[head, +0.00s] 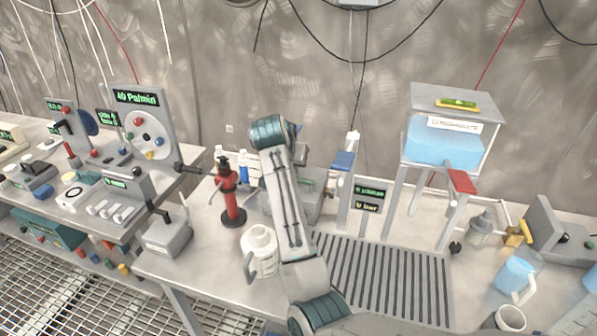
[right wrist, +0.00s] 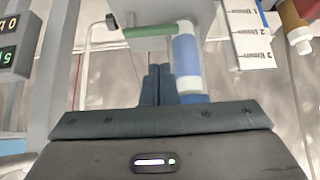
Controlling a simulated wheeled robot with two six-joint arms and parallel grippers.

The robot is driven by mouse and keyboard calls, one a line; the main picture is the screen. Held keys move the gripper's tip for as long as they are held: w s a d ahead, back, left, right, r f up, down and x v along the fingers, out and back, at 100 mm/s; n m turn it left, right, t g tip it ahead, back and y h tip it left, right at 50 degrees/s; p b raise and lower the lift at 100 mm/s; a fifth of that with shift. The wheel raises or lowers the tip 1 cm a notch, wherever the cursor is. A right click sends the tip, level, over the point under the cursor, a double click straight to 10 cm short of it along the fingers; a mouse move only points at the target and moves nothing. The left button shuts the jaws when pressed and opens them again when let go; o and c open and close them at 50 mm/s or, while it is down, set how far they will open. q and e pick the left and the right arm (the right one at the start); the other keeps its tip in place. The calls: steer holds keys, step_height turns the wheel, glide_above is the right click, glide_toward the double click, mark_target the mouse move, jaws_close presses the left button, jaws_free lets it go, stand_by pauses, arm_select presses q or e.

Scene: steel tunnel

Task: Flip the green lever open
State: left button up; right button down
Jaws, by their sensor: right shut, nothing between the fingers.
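In the right wrist view, a green bar (right wrist: 152,32), likely the lever, lies sideways across the face of a pale grey box. My right gripper (right wrist: 157,72) is shut and empty, with its fingertips just below the bar in the picture. I cannot tell whether they touch it. In the head view my right arm covers its own gripper and part of a grey box (head: 308,205) behind it. The lever cannot be made out clearly there. My left gripper does not show.
A blue and white bottle (right wrist: 187,62) stands right beside the fingers. A bent metal rod (right wrist: 88,70) is to their left. A white numbered panel (right wrist: 250,45) is at the right. On the bench are a red stand (head: 230,195), a white jug (head: 262,248) and a slotted grate (head: 385,275).

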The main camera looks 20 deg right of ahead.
steer(key=p+x, duration=0.2)
steer(key=x, duration=0.8)
steer(key=shift+p, duration=0.3)
